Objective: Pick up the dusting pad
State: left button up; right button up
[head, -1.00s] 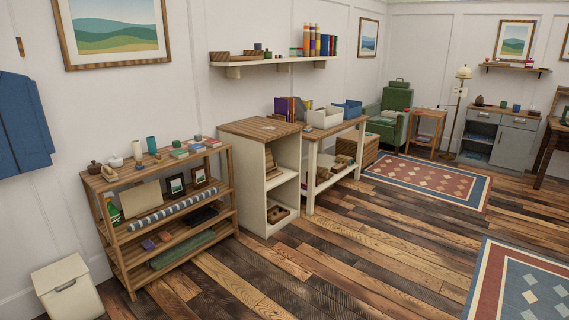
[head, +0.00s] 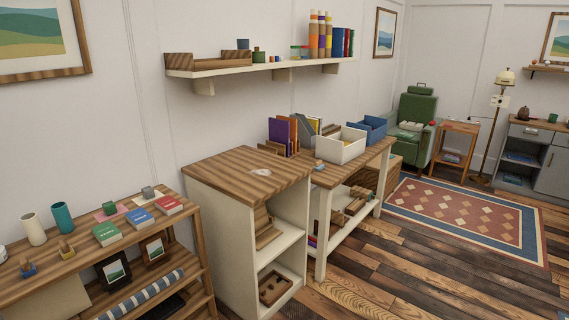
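I cannot tell for sure which thing is the dusting pad. A flat whitish piece (head: 261,172) lies on the wood-topped cabinet (head: 235,165). Neither of my grippers is in view.
Books, a white cylinder (head: 34,229) and a teal cylinder (head: 63,217) share the shelf top. A workbench (head: 350,160) with a white bin (head: 341,147) and blue bin (head: 367,128) adjoins the cabinet.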

aim_at(318, 166)
jog(key=i+j+z, duration=0.2)
jog(key=i, duration=0.4)
jog(key=i+z, duration=0.2)
jog(key=i, duration=0.4)
jog(key=i+l+z, duration=0.3)
jog(key=i, duration=0.4)
jog(key=i+l+z, duration=0.25)
jog(key=i, duration=0.45)
jog(key=i+l+z, duration=0.1)
jog(key=i+z, duration=0.2)
jog(key=i, duration=0.4)
jog(key=i+l+u, duration=0.1)
jog(key=i+u, duration=0.25)
jog(key=u, duration=0.15)
jog(key=i+l+u, duration=0.2)
jog(key=i+u, duration=0.25)
jog(key=i+l+u, duration=0.2)
jog(key=u, duration=0.3)
jog(key=l, duration=0.1)
